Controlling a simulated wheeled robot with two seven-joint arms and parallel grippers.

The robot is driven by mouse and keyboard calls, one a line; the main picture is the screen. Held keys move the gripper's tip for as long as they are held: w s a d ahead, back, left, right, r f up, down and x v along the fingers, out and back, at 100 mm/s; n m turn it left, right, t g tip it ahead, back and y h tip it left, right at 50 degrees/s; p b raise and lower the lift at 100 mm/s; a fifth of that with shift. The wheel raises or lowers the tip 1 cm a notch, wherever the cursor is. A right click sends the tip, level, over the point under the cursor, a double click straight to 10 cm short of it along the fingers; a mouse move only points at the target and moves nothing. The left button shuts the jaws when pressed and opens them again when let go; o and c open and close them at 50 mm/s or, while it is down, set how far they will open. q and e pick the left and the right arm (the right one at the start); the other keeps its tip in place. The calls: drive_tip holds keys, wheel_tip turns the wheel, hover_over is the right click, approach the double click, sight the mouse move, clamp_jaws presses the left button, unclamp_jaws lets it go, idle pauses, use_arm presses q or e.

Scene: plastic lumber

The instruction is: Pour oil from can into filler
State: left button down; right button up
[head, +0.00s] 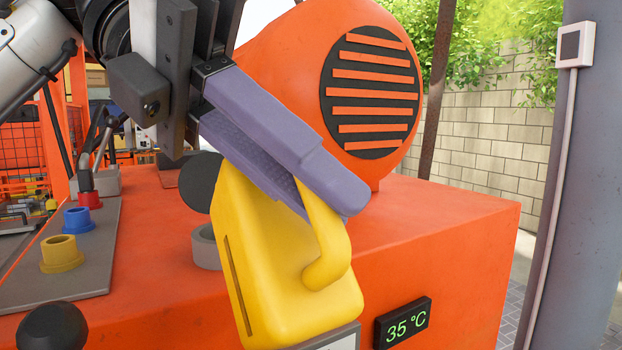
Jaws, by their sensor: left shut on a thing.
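The yellow can (275,270) is in the middle of the view, in front of the orange machine, and leans a little. My left gripper (325,198), with purple fingers, comes down from the upper left and is shut on the can's handle. The can's top and spout are hidden behind the fingers. A short grey collar (205,247), perhaps the filler, stands on the machine just left of the can, partly covered by it. A dark round disc (202,182) shows above the collar. My right gripper is not in view.
A grey plate (75,270) at the left carries yellow (62,254), blue (77,220) and red (90,200) collars. A black knob (52,326) is at the lower left. A display (403,322) reads 35 °C. The orange machine top (440,215) is clear at the right.

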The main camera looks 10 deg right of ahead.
use_arm(q)
drive_tip(key=shift+r+p, duration=0.35)
drive_tip(key=shift+r, duration=0.05)
drive_tip(key=shift+w+r+p, duration=0.15)
drive_tip(key=shift+r+p, duration=0.1)
drive_tip(key=shift+p, duration=0.1)
drive_tip(key=shift+w+a+r+n+g+h+p, duration=0.1)
drive_tip(key=shift+w+r+n+g+h+p, duration=0.15)
drive_tip(key=shift+r+p, duration=0.2)
drive_tip(key=shift+a+r+n+g+h+p, duration=0.1)
drive_tip(key=shift+r+g+h+p, duration=0.05)
drive_tip(key=shift+r+g+p, duration=0.3)
idle(1.4)
